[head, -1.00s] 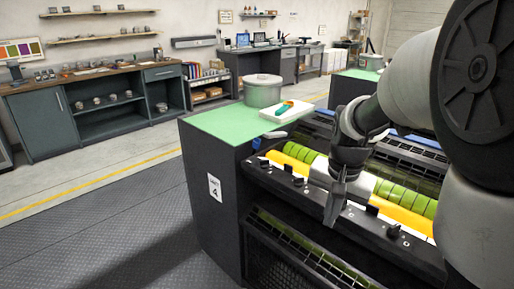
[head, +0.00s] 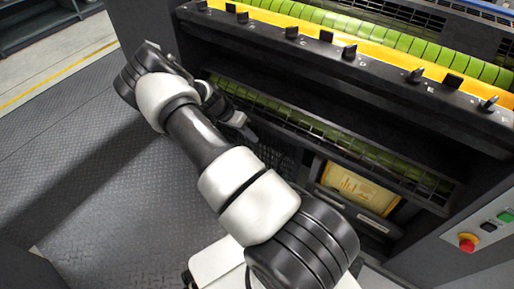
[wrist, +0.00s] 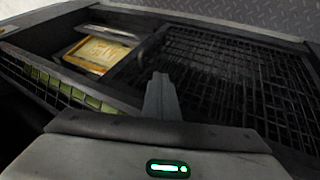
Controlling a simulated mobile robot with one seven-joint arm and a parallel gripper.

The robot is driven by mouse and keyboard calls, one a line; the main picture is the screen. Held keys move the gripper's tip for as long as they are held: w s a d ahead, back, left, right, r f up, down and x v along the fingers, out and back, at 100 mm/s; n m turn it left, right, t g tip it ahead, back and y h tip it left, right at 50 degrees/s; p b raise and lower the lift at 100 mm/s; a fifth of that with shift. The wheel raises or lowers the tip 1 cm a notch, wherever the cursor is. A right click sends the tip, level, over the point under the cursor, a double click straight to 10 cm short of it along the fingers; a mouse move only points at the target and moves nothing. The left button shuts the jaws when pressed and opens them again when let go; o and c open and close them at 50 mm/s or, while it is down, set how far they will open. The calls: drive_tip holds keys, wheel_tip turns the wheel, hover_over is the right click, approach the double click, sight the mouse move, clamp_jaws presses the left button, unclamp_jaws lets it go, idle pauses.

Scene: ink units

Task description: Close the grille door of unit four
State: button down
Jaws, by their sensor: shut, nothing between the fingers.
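Unit four is the dark machine with the yellow and green rollers. Its grille door (wrist: 235,75) is a dark mesh panel in the right half of the wrist view. In the head view the mesh (head: 283,158) shows only partly, behind my arm and gripper. Beside it, a recess is uncovered and a yellow panel (head: 358,188) shows inside; this panel also appears in the wrist view (wrist: 100,52). My gripper (head: 248,130) is shut and empty, low at the unit's front. In the wrist view its fingers (wrist: 160,92) point toward the mesh's near-left edge; contact cannot be told.
A slotted guard (head: 340,150) over green rollers runs above the recess. Knobs line the upper ledge (head: 310,45). A red stop button (head: 467,242) sits at the right. The plate floor (head: 90,170) is clear to the left.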

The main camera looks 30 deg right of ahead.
drive_tip(key=s+d+f+b, duration=0.2)
drive_tip(key=s+d+f, duration=0.3)
drive_tip(key=f, duration=0.3)
drive_tip(key=shift+s+d+f+b, duration=0.35)
drive_tip(key=shift+s+d+f, duration=0.05)
drive_tip(key=shift+d, duration=0.15)
